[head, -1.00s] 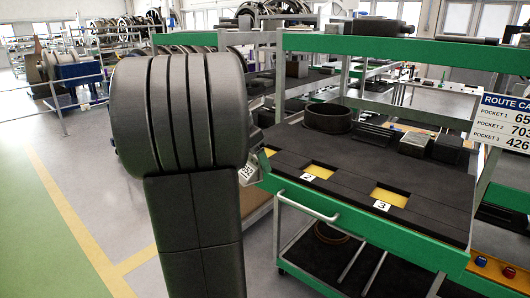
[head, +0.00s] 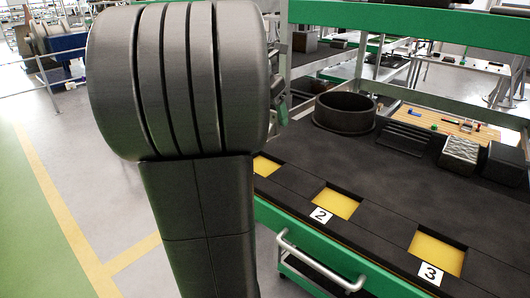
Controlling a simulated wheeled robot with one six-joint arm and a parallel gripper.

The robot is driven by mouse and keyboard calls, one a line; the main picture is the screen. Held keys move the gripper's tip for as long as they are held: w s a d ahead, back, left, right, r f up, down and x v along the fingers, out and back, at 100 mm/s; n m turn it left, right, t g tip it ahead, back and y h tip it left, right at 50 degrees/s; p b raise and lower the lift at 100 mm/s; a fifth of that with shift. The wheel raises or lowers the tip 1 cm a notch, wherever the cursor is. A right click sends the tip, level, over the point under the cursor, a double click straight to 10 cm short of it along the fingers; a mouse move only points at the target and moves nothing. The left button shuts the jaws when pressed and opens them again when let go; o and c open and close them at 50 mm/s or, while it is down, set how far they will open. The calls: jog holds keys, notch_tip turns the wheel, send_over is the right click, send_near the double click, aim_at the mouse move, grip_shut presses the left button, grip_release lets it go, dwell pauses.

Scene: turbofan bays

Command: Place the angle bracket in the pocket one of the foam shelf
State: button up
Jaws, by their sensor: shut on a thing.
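The dark foam shelf (head: 300,208) lies at the lower right with yellow-bottomed pockets along its front. The leftmost pocket (head: 263,167) is partly hidden behind my arm, and its number does not show. To its right are the pocket marked 2 (head: 335,203) and the pocket marked 3 (head: 437,251); both look empty. My gripper (head: 279,101) is almost wholly hidden behind my arm; only a small grey-green sliver shows at the arm's right edge, above and behind the pocket row. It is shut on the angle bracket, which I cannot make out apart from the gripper.
A black ring (head: 345,113), a ribbed dark block (head: 404,139) and a grey block (head: 459,153) stand at the shelf's back. A green upper beam (head: 400,30) crosses above. A metal handle (head: 318,264) juts from the front. The floor at left is clear.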

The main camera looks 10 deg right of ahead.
aim_at(272, 156)
notch_tip(272, 156, down, 10)
jog(key=shift+r, duration=0.1)
dwell(0.4)
jog(key=o, duration=1.1)
jog(key=shift+f, duration=0.2)
jog(key=v, duration=1.2)
jog(key=shift+w+r, duration=0.1)
jog(key=shift+r, duration=0.1)
